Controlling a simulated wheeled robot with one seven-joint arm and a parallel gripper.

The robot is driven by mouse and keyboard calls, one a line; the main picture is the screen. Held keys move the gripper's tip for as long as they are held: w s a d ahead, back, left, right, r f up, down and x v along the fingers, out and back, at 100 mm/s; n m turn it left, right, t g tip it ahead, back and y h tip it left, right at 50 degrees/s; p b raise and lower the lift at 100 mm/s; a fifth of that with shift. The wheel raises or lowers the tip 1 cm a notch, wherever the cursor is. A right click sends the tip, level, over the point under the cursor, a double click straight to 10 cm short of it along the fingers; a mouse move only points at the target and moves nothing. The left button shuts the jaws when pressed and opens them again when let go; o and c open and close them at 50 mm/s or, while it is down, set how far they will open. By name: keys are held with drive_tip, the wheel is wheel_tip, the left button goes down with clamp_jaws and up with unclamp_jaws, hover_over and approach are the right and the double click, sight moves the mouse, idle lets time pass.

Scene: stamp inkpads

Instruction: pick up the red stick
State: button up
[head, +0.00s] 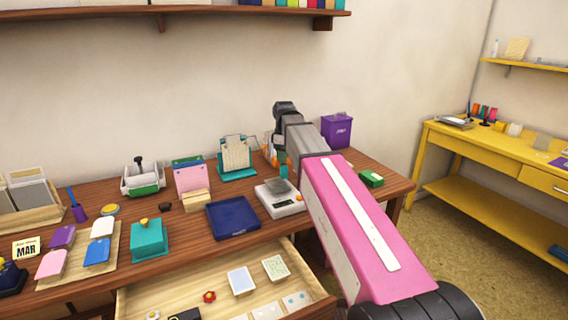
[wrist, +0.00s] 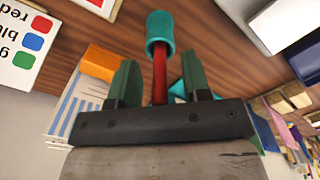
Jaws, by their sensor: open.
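The red stick (wrist: 160,82) shows in the wrist view, with a teal cylindrical piece (wrist: 160,30) at its far end. My gripper (wrist: 159,66) is open, with one green finger to the left of the stick and one to the right. The stick appears between the fingers, with a gap on each side. Its lower end is hidden behind the dark gripper body. In the head view my arm reaches over the back of the wooden table, and I cannot make out the red stick there.
A white scale (head: 281,207), a dark blue tray (head: 233,219) and a teal card holder (head: 237,174) stand near my arm. A purple box (head: 337,131) is at the back right. An open drawer (head: 190,290) juts out in front. An orange block (wrist: 99,63) is near my left finger.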

drive_tip(key=shift+f, duration=0.1)
clamp_jaws()
wheel_tip(320, 180, up, 10)
idle(0.7)
drive_tip(key=c, duration=0.7)
unclamp_jaws()
clamp_jaws()
